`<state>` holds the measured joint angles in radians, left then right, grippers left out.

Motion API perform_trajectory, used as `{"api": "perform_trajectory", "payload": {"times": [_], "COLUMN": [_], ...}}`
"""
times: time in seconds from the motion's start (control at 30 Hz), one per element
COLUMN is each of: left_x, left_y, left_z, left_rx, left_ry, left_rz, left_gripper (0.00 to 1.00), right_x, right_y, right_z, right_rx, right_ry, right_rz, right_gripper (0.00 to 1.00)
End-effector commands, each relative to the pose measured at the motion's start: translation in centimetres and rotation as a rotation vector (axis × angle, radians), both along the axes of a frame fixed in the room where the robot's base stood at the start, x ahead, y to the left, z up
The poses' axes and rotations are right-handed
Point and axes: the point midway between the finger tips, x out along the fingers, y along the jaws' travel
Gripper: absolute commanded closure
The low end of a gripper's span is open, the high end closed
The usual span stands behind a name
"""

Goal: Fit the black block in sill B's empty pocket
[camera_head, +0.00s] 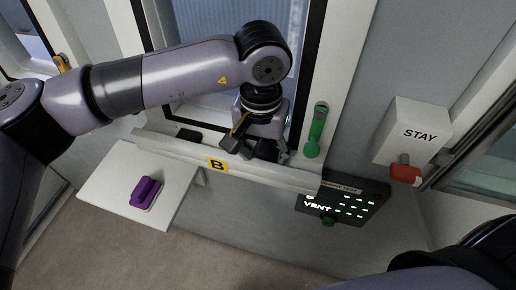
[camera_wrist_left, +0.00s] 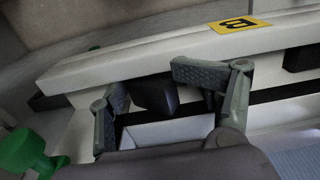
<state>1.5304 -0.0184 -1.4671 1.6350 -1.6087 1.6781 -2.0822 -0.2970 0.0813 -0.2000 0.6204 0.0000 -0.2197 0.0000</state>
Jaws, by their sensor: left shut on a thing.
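My left gripper (camera_head: 262,150) is over the right part of sill B (camera_head: 225,167), under the window. In the left wrist view its two fingers (camera_wrist_left: 160,92) are on either side of a black block (camera_wrist_left: 155,95), and it is shut on it. The block is tilted in that view and lies close to the sill (camera_wrist_left: 150,58). Whether it touches the sill is unclear. Another black block (camera_head: 188,135) sits at the left part of the sill, also in the left wrist view (camera_wrist_left: 302,57). The pocket under the held block cannot be made out. My right gripper is out of view.
A green handle (camera_head: 316,130) stands right of the gripper on the window frame. A purple block (camera_head: 146,192) lies on a white shelf (camera_head: 112,188) at lower left. A vent panel (camera_head: 345,200) hangs below the sill, and a STAY box (camera_head: 412,130) with a red knob is at right.

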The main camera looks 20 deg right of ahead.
Motion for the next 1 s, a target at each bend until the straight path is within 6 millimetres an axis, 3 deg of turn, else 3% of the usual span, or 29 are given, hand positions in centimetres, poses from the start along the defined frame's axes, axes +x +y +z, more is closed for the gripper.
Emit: {"api": "perform_trajectory", "payload": {"times": [0.23, 0.27, 0.73, 1.0], "left_x": [-0.63, -0.61, -0.38, -0.28], "left_y": [-0.15, -0.14, -0.06, -0.04], "left_z": [-0.33, -0.32, 0.02, 0.13], "left_rx": [0.001, 0.001, 0.001, 0.001], "left_ry": [0.015, 0.015, 0.009, 0.007], "left_rz": [-0.012, -0.012, -0.009, -0.007], "left_gripper": [0.92, 0.4, 0.09, 0.09], "right_x": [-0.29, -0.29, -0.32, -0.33], "right_y": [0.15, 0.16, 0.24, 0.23], "right_z": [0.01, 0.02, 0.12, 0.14], "right_rx": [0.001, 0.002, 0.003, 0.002], "right_ry": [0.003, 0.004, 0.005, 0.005], "right_rz": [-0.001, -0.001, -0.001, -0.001], "right_gripper": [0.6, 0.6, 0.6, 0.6]}}
